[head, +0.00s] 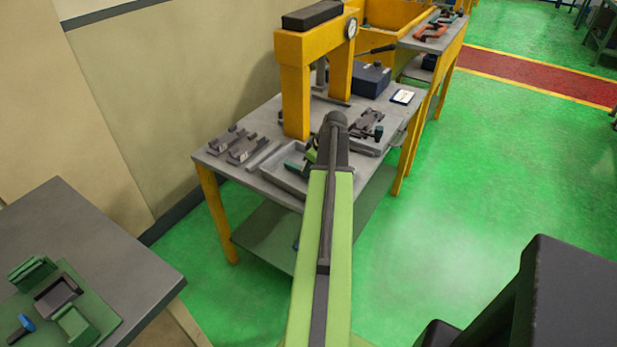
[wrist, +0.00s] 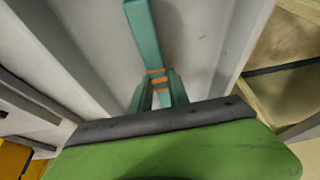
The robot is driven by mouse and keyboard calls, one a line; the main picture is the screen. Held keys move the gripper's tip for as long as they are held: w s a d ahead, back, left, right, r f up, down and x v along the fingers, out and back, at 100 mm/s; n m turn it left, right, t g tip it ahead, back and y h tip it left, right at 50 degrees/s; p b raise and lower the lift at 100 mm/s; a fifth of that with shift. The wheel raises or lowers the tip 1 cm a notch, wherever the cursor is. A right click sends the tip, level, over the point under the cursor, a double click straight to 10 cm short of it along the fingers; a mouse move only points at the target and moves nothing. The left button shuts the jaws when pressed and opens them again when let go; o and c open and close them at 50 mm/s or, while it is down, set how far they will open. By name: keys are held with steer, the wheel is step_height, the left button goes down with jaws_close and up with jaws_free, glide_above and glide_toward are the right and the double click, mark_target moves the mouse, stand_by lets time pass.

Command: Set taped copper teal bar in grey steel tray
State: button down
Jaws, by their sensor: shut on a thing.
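The teal bar (wrist: 145,35) with copper-coloured tape bands shows in the wrist view, its far end pointing up the picture. My gripper (wrist: 159,92) is shut on its taped near part. In the head view the teal bar (head: 296,166) is a small teal piece beside my gripper (head: 310,153), partly hidden by my arm. The grey steel tray (head: 268,178) lies on the workbench, partly behind my arm. In the wrist view the tray (wrist: 200,45) spreads beneath the bar. I cannot tell whether the bar touches the tray floor.
The grey workbench (head: 222,161) has yellow legs. A yellow press (head: 294,85) stands just behind the tray. Dark metal fixtures (head: 240,146) lie left of the tray, another fixture (head: 367,130) to the right. A blue box (head: 371,80) stands farther back. Green floor is open at right.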

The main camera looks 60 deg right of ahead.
steer(key=shift+f, duration=0.35)
steer(key=c, duration=1.3)
jaws_free()
steer(key=shift+o, duration=0.2)
steer(key=p+v, duration=1.1)
steer(key=v, duration=0.1)
steer(key=shift+r+p, duration=0.25)
steer(key=shift+p, duration=0.05)
